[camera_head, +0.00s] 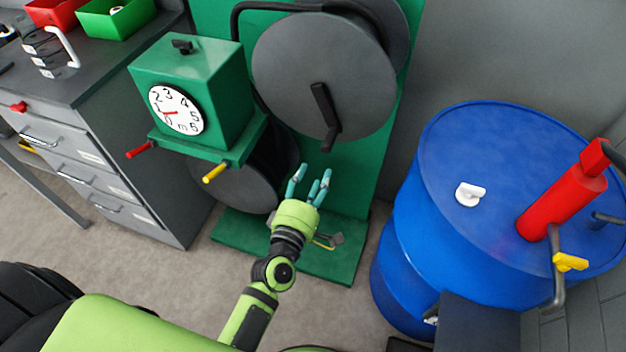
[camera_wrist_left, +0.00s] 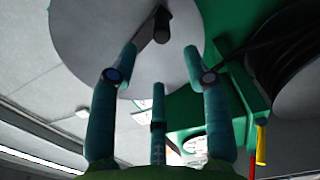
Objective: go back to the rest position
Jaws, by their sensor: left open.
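My left gripper (camera_head: 312,177) is open and empty, its teal fingers spread. It is in front of the green reel stand, below the grey reel disc (camera_head: 300,75) and its black crank handle (camera_head: 325,112), apart from both in the head view. In the left wrist view the fingers (camera_wrist_left: 163,65) stand apart with nothing between them. The reel disc (camera_wrist_left: 100,35) and the handle (camera_wrist_left: 162,24) show beyond them. My right gripper is not in view.
A green box with a round dial (camera_head: 176,110) and red and yellow levers is left of the gripper. A blue drum (camera_head: 430,180) with a red pump (camera_head: 562,205) stands at right. A grey drawer cabinet (camera_head: 110,160) is at left. Floor shows between cabinet and stand.

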